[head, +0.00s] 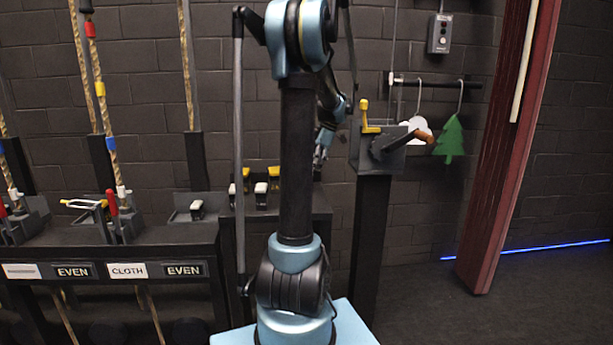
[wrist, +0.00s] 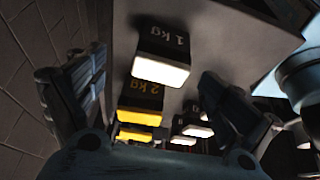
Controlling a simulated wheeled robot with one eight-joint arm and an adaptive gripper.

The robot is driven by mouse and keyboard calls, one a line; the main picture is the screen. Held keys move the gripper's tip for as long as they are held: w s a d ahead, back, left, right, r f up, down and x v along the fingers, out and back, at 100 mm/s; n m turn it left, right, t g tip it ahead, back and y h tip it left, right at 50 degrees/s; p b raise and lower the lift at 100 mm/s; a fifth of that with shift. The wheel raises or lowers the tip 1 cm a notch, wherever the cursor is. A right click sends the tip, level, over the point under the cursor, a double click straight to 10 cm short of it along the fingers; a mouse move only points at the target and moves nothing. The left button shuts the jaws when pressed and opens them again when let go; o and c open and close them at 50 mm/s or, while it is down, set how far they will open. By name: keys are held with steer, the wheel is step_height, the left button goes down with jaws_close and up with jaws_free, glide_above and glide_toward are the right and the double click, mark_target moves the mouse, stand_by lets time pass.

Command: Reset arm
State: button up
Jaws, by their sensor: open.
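My arm stands upright in the middle of the head view, with my gripper (head: 321,155) hanging at its far side, partly hidden behind the arm. In the wrist view my gripper (wrist: 148,85) is open, its two fingers wide apart, with nothing held between them. A black block marked 1 kg with a white end (wrist: 162,62) and one marked 2 kg with a yellow end (wrist: 140,105) show between the fingers. They look apart from the fingers.
More white-ended blocks (wrist: 195,128) lie nearby. In the head view several blocks (head: 261,190) sit on a dark stand. A crank box (head: 378,152) on a post is right of my gripper. Ropes and levers (head: 112,205) stand left. Floor at right is clear.

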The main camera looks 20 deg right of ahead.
steer(key=shift+d+r, duration=0.15)
steer(key=shift+r, duration=0.25)
steer(key=shift+s, duration=0.1)
